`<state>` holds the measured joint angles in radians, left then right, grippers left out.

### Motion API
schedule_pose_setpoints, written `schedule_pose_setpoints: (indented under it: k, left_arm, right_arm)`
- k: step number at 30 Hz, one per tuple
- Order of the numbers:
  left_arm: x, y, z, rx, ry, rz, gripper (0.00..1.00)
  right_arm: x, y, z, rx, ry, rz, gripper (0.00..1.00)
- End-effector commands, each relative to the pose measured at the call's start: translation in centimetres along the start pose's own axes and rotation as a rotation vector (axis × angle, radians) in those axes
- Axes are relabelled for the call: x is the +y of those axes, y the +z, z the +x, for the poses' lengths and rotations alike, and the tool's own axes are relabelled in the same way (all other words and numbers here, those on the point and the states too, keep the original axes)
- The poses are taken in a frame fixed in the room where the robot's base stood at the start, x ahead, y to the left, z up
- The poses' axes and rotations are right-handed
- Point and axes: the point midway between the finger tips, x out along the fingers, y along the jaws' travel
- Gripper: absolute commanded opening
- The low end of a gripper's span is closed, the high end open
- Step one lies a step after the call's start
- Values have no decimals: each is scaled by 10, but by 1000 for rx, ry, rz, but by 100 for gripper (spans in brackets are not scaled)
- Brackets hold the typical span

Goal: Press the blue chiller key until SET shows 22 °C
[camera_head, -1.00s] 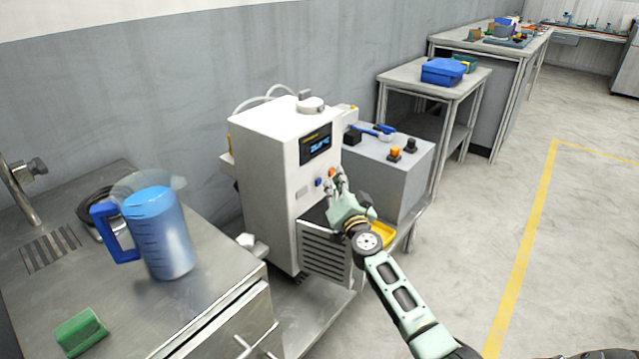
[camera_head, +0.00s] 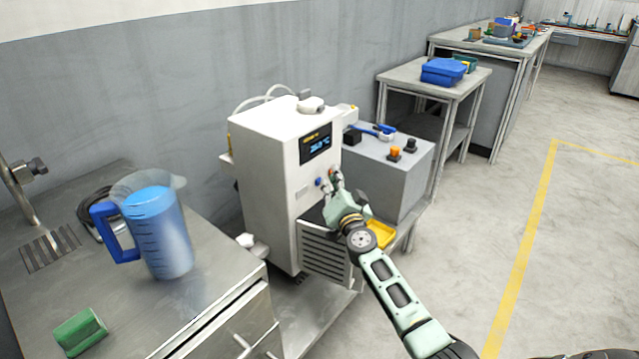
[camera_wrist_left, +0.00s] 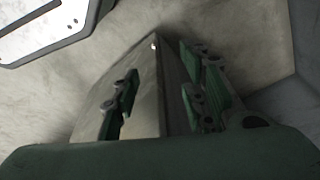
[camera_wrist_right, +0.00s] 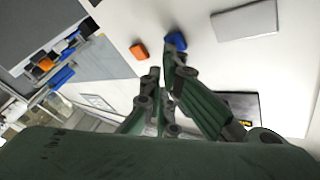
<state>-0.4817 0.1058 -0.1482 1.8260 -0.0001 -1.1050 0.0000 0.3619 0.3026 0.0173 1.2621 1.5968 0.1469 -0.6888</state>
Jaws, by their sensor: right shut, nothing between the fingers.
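The white chiller (camera_head: 270,165) stands behind the near bench, its dark display (camera_head: 315,144) lit with a blue reading too small to read surely. The blue key (camera_head: 319,182) is on its front below the display. My right gripper (camera_head: 333,183) is shut and empty, just right of the blue key. In the right wrist view the blue key (camera_wrist_right: 176,42) lies right by a fingertip of my right gripper (camera_wrist_right: 165,62); I cannot tell whether they touch. My left gripper (camera_wrist_left: 160,85) shows only in the left wrist view, open and empty.
An orange key (camera_wrist_right: 139,51) sits beside the blue one, mostly hidden by my fingers in the head view. A grey box (camera_head: 395,180) and yellow tray (camera_head: 381,234) are right of the chiller. A blue-filled jug (camera_head: 160,235) and green sponge (camera_head: 80,331) stand on the near bench.

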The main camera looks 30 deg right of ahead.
Motion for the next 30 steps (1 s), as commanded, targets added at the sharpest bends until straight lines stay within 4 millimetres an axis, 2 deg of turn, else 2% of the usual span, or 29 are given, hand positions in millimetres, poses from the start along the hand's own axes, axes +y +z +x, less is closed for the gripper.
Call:
schedule_pose_setpoints:
  k: [17,26,30]
  left_arm:
    - [0,-7,-6,15,0,0,40]
    - [0,-4,-6,11,0,0,40]
    - [0,5,4,-4,0,0,40]
  right_arm:
    - [-3,2,5,1,-1,0,0]
    - [-1,0,2,0,0,-1,0]
    - [1,-3,-3,0,0,0,0]
